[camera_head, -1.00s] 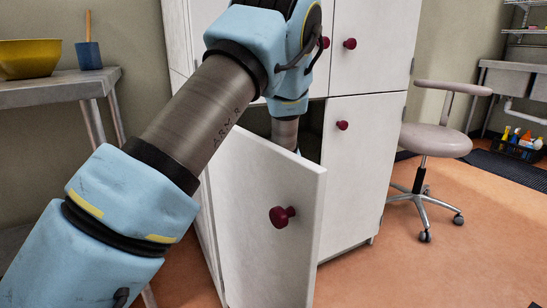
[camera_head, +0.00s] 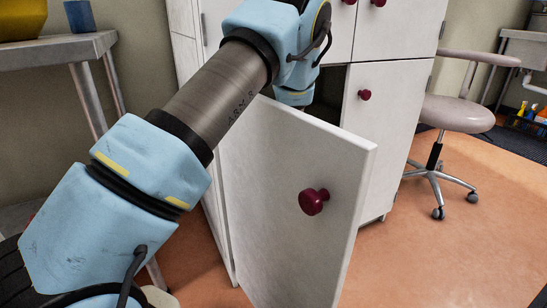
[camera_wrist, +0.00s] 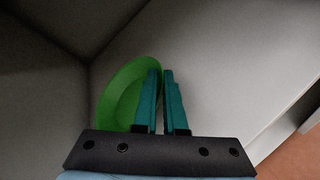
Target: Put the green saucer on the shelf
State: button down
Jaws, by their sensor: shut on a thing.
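In the wrist view, the green saucer (camera_wrist: 125,92) is at the left of my gripper (camera_wrist: 160,75). The two teal fingers are close together, shut on the saucer's right rim. Saucer and fingers are inside a grey-white cabinet compartment, near its inner corner. I cannot tell whether the saucer touches the compartment's surface (camera_wrist: 205,60). In the head view, my arm reaches over the open lower left door (camera_head: 290,180) into the white cabinet (camera_head: 395,125). The saucer and my gripper are hidden there behind the door.
The open door with its dark red knob (camera_head: 313,201) stands out towards me, close to my arm. The lower right door is shut. A grey table (camera_head: 60,52) is at the left, and a wheeled chair (camera_head: 455,112) is at the right. Orange floor lies clear at the front right.

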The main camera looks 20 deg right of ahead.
jog(key=shift+f, duration=1.2)
jog(key=shift+f+b, duration=0.15)
jog(key=shift+b, duration=0.15)
jog(key=c, duration=1)
grip_release()
jog(key=shift+r, duration=0.2)
jog(key=p+v, duration=0.2)
jog(key=v, duration=1)
jog(key=shift+s+f, duration=0.1)
